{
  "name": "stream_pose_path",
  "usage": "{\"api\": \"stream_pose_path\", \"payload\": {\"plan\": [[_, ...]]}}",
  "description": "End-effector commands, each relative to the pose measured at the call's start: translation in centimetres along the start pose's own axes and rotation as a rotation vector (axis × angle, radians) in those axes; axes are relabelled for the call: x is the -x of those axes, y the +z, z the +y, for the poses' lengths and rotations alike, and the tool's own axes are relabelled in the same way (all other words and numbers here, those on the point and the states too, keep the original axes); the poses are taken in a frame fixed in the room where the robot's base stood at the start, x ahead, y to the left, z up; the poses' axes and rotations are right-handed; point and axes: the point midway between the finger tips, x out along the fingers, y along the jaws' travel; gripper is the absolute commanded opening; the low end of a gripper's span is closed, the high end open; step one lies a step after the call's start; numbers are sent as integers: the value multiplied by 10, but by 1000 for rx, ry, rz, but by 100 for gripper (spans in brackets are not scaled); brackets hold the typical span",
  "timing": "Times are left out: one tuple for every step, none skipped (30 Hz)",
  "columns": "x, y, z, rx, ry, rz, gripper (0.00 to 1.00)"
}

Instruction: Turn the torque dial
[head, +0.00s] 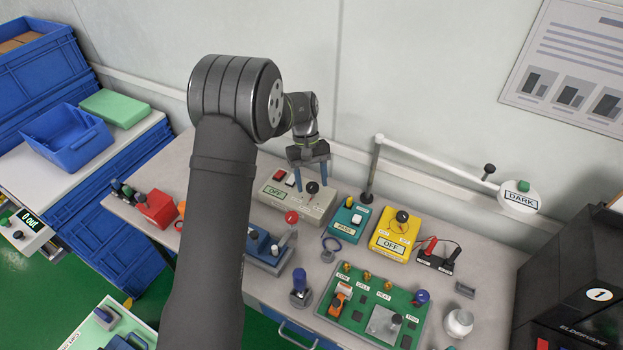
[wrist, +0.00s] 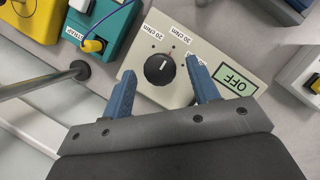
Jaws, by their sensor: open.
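The torque dial is a black round knob (wrist: 160,69) with a white pointer line, on a beige tester box (wrist: 190,45). In the wrist view it carries labels reading 20 cNm and 30 cNm, with another label partly hidden by a finger, and a green OFF display (wrist: 235,79). In the head view the box (head: 322,208) stands near the wall, with the dial (head: 313,187) close to my fingers. My gripper (wrist: 163,90) is open, its blue fingers on either side of the dial and apart from it. It also shows above the box in the head view (head: 311,185).
A teal tester (head: 348,222) and a yellow tester (head: 396,234) stand right of the box. A lamp post (head: 371,178) rises behind them. A blue fixture (head: 266,250) and a green board (head: 345,310) are in front. Little bench is free between them.

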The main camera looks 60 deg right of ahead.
Motion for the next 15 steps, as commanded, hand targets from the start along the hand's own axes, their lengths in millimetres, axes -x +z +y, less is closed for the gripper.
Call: {"api": "stream_pose_path", "payload": {"plan": [[0,0,0,0,0,0,55],[1,0,0,0,0,0,55],[2,0,0,0,0,1,55],[4,0,0,0,1,1,55],[7,0,0,0,1,1,55],[11,0,0,0,1,1,55],[15,0,0,0,1,2,55],[20,-1,0,0,2,3,55],[28,0,0,1,2,2,55],[35,-1,0,1,2,3,55],[42,-1,0,1,2,4,55],[52,-1,0,1,3,4,55],[60,-1,0,1,3,5,55],[67,-1,0,1,3,5,55],[77,-1,0,1,3,5,55]]}}
